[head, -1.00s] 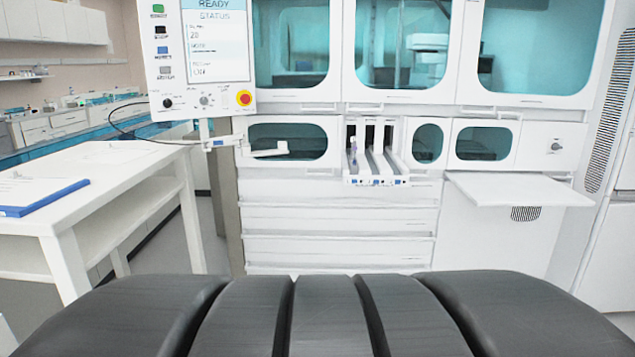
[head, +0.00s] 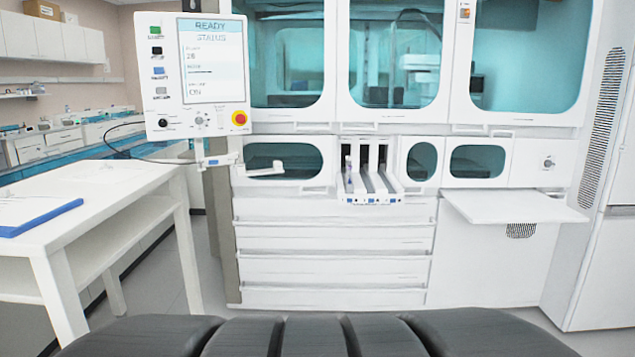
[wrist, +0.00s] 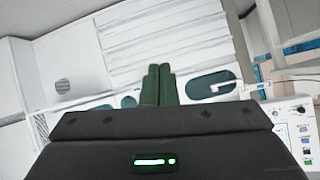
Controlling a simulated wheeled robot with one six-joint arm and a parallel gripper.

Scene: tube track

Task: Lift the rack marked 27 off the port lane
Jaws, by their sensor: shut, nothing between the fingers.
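The loading lanes (head: 370,186) jut from the front of the white analyser, in the middle of the head view. Narrow white racks or lane dividers stand there side by side, with blue marks at their front ends.
A status panel (head: 196,75) on an arm hangs left of the lanes. A white shelf (head: 512,206) juts out at right. A white table (head: 100,205) with a blue-edged folder (head: 35,215) stands at left. Clear floor lies before the drawers (head: 335,270).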

